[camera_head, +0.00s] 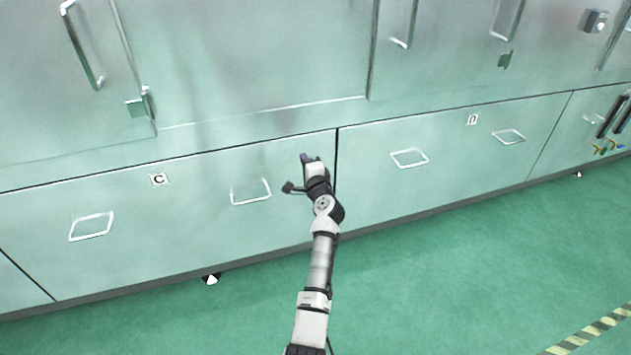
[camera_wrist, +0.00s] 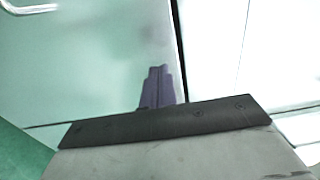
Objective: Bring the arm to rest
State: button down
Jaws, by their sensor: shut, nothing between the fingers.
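My arm (camera_head: 321,262) reaches up from the bottom middle of the head view toward the cabinet front. My gripper (camera_head: 306,158) is at its far end, in front of the lower panels close to the seam between the panel marked C and the panel marked D. In the wrist view the dark fingers of my gripper (camera_wrist: 158,84) lie side by side, shut, with nothing held. I cannot tell how far the fingertips are from the panel.
Panel C (camera_head: 120,205) has two loop handles, one (camera_head: 251,192) just left of my wrist. Panel D (camera_head: 440,175) has two more, the nearer (camera_head: 409,159) to the right. Upper doors with bar handles (camera_head: 82,45) stand above. The green floor (camera_head: 450,270) is clear at the right.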

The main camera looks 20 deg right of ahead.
jog(key=s, duration=0.7)
jog(key=shift+s+f, duration=0.2)
jog(key=shift+s, duration=0.15)
